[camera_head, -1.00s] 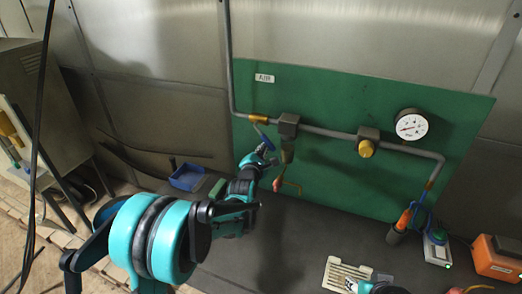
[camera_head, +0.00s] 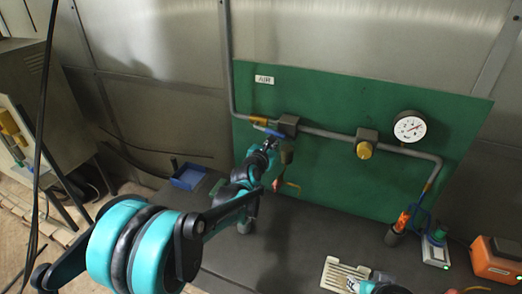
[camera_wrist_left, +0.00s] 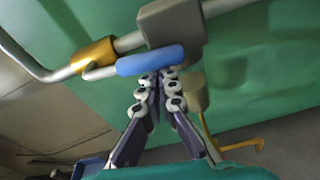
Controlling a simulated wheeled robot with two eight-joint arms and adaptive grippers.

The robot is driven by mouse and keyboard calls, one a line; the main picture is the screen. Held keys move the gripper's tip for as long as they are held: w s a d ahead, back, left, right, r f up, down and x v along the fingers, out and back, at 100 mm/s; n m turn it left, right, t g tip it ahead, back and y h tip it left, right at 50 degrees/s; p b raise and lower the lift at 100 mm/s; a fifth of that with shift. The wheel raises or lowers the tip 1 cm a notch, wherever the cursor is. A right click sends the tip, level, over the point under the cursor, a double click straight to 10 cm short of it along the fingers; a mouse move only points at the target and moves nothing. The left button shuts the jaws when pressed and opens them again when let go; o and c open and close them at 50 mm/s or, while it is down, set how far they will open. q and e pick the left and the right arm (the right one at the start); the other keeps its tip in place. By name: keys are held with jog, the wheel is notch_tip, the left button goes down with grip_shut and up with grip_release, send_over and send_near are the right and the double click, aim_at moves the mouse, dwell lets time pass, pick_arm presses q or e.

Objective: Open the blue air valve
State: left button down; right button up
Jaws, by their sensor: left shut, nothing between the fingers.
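The blue air valve handle (camera_head: 268,130) is on the pipe at the left of the green board, below the AIR label (camera_head: 265,79). It runs rightward from the brass valve body (camera_head: 257,120), roughly along the pipe. In the left wrist view the blue handle (camera_wrist_left: 151,60) lies nearly parallel to the pipe. My left gripper (camera_head: 271,143) is shut and empty. Its fingertips (camera_wrist_left: 158,75) are just under the handle, touching it or very close. My right arm's teal end (camera_head: 378,284) shows at the bottom edge; its fingers cannot be made out.
A pressure gauge (camera_head: 410,126) and a yellow knob (camera_head: 364,150) are further right on the pipe. A yellow hooked handle (camera_head: 291,186) hangs below. A blue bin (camera_head: 188,176), a slotted pale plate (camera_head: 343,274) and an orange box (camera_head: 496,259) stand on the dark bench.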

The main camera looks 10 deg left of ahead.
pick_arm(q)
jog(key=shift+r, duration=0.25)
dwell(0.4)
notch_tip(320, 180, down, 5)
jog(key=b, duration=0.4)
jog(key=r+p+v, duration=0.1)
jog(key=p+v, duration=0.1)
jog(key=v, duration=0.7)
jog(key=s+a+f+m+g+y+b, duration=0.1)
jog(key=s+f+m+g+b, duration=0.2)
jog(key=s+f+m, duration=0.4)
jog(key=s+a+f+m+g+b, duration=0.2)
jog(key=s+f+m, duration=0.4)
jog(key=s+m, duration=0.8)
jog(key=s+a+f+m+g+y+b, duration=0.1)
jog(key=s+f+m+g+b, duration=0.2)
jog(key=s+f+m+b, duration=0.3)
jog(key=s+f+m, duration=0.1)
jog(key=s+m, duration=0.4)
jog(key=shift+a+f+g+y, duration=0.25)
jog(key=shift+f+g+y, duration=0.05)
jog(key=shift+f+g, duration=0.1)
